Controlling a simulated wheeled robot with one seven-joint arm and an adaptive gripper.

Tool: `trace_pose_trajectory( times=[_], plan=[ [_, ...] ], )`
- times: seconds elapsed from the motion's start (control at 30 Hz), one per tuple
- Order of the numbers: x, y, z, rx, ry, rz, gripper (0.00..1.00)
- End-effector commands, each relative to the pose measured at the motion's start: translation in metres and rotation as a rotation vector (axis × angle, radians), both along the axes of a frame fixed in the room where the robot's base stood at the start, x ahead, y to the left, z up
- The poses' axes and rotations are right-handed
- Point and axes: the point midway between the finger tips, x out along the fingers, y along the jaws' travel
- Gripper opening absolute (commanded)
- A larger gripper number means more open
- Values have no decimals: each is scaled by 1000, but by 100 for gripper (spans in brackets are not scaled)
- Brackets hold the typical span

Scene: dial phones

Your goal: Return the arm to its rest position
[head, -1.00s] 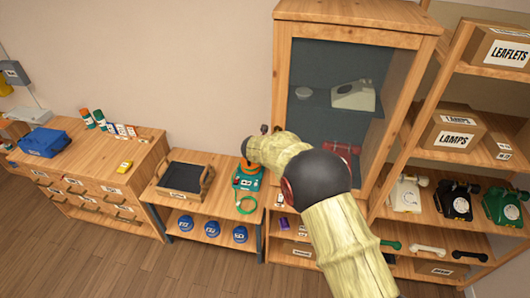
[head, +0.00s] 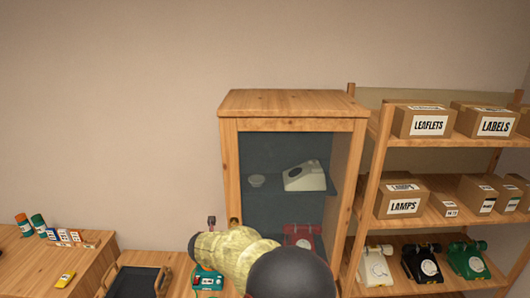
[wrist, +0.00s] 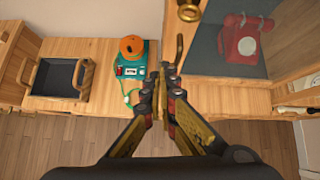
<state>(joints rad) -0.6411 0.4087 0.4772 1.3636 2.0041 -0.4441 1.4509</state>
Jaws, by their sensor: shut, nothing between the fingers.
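My gripper (wrist: 167,92) shows in the wrist view with its two fingers together and nothing between them. It hangs in front of the bench and the wooden cabinet, apart from the teal device. In the head view my pale yellow arm with its black joint rises at the bottom centre, and the gripper's fingers are mostly hidden behind it.
A glass-fronted cabinet (head: 293,110) holds a cream phone (head: 305,177) and a red phone (wrist: 241,38). A teal device with an orange top (wrist: 131,62) and a dark tray (wrist: 58,78) stand left. Shelves with a leaflets box (head: 424,122) stand right. Floor (wrist: 60,140) is clear.

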Motion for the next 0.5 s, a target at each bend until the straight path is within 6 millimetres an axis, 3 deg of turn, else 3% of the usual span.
trace_pose_trajectory(
  times=[0.07, 0.17, 0.23, 0.3, 0.4, 0.5],
  plan=[
    [2, 17, 3, -56, -26, 145, 0],
    [-11, 39, -9, -192, -61, 426, 0],
    [-28, 53, -16, -294, -93, 645, 0],
    [-50, 67, -10, -393, -143, 869, 0],
    [-86, 70, 1, -540, -228, 1190, 0],
    [-128, 54, 12, -695, -321, 1508, 0]
  ],
)
